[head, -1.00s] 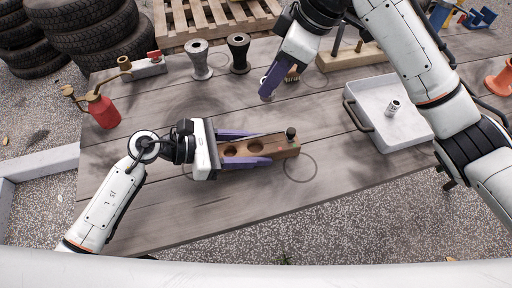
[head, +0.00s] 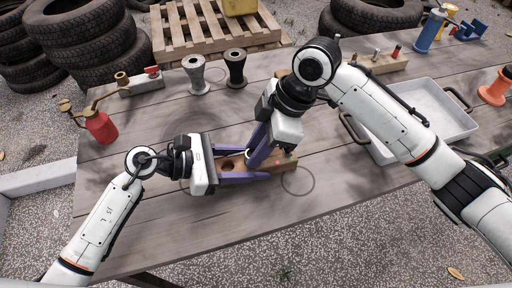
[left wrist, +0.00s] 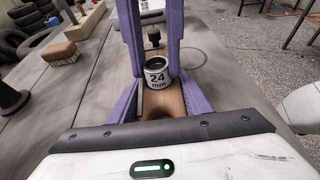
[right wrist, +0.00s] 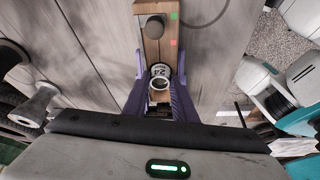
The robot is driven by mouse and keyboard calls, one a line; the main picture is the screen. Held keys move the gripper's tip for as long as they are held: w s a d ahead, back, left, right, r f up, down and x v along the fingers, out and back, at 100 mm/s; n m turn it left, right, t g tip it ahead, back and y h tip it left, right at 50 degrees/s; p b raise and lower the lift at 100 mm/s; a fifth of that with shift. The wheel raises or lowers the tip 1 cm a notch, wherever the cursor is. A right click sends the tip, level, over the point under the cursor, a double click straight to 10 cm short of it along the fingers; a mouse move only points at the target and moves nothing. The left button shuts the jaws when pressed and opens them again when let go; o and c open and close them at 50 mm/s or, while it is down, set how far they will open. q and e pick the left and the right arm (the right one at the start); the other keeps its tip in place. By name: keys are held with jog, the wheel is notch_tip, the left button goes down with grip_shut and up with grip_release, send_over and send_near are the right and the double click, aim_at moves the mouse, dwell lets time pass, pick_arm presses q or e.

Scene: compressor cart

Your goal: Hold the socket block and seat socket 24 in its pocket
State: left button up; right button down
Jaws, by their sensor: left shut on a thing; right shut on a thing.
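The wooden socket block (head: 285,164) lies on the table, gripped along its sides by my left gripper (head: 256,166). One dark round pocket (head: 227,164) shows between the fingers. Socket 24, a silver ring marked "24 mm", is upright between the fingers of my right gripper (right wrist: 160,82). The socket shows in the left wrist view (left wrist: 157,75) and the right wrist view (right wrist: 160,71). It is over the block, between an open pocket and the black knob (right wrist: 154,26). I cannot tell how far it is inside a pocket.
A grey tray (head: 462,128) stands at the right, partly behind my right arm. Two spools, one grey (head: 197,76) and one black (head: 235,70), stand behind the block. A red oil can (head: 101,126) is at the left. The table front is clear.

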jog(key=shift+f, duration=0.2)
pick_arm(q)
jog(key=shift+d+r, duration=0.1)
pick_arm(e)
jog(key=shift+d+f, duration=0.1)
jog(key=shift+f, duration=0.5)
pick_arm(q)
jog(key=shift+s, duration=0.1)
pick_arm(e)
jog(key=c, duration=1.6)
grip_release()
jog(key=shift+s+f, duration=0.1)
jog(key=shift+o, duration=0.7)
jog(key=shift+f, duration=0.1)
jog(key=shift+r, duration=0.3)
jog(key=v, duration=1.3)
jog(key=shift+a, duration=0.25)
jog(key=shift+r, duration=0.15)
